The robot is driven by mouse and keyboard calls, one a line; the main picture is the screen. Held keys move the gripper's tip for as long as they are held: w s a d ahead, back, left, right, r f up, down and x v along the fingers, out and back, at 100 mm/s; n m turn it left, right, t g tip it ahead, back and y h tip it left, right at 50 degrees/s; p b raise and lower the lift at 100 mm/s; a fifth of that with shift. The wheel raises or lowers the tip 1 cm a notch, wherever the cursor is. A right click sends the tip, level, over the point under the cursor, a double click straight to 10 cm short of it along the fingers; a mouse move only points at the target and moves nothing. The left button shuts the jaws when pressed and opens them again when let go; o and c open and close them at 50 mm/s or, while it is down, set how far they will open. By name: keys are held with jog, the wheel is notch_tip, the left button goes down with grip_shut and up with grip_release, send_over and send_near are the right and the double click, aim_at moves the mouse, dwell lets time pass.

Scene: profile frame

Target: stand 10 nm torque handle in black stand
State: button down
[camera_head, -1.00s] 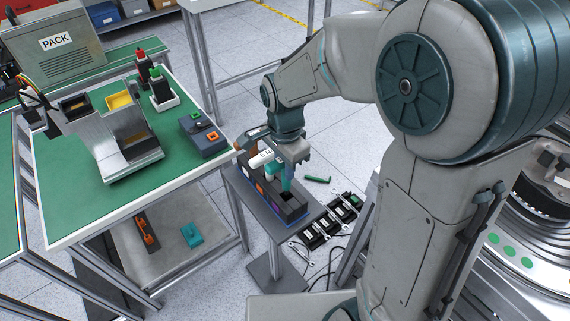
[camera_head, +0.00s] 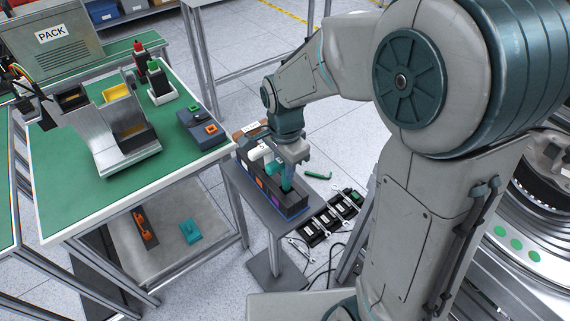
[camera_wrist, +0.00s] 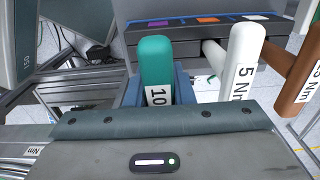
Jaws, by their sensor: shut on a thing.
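The teal 10 Nm torque handle (camera_wrist: 156,62) is between the blue-grey fingers of my gripper (camera_wrist: 160,88), with its "10" label partly hidden. In the head view, my gripper (camera_head: 288,166) is over the near part of the black stand (camera_head: 290,211). The teal handle (camera_head: 287,184) reaches down at the stand's near section. I cannot tell how deep its lower end sits in the stand. In the wrist view, the black stand (camera_wrist: 170,40) shows purple and orange labels. My gripper is shut on the handle.
A white 5 Nm handle (camera_wrist: 241,62) and a brown handle (camera_wrist: 304,62) are close to the right of my gripper in the wrist view. The stand is on a small grey table (camera_head: 309,209). A green-topped workbench (camera_head: 75,190) is at the left.

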jog(key=shift+f+b, duration=0.7)
jog(key=shift+f, duration=0.25)
jog(key=c, duration=1.2)
grip_release()
jog(key=shift+o, duration=0.2)
notch_tip(320, 180, up, 14)
jog(key=shift+f+p, duration=0.1)
jog(key=shift+p, duration=0.3)
jog(key=s+d+f+n+t+p, duration=0.1)
jog(key=s+d+f+n+t, duration=0.1)
jog(key=s+d+n, duration=0.9)
jog(key=shift+s+d+f+t, duration=0.4)
jog(key=shift+d+f, duration=0.05)
jog(key=shift+d, duration=0.2)
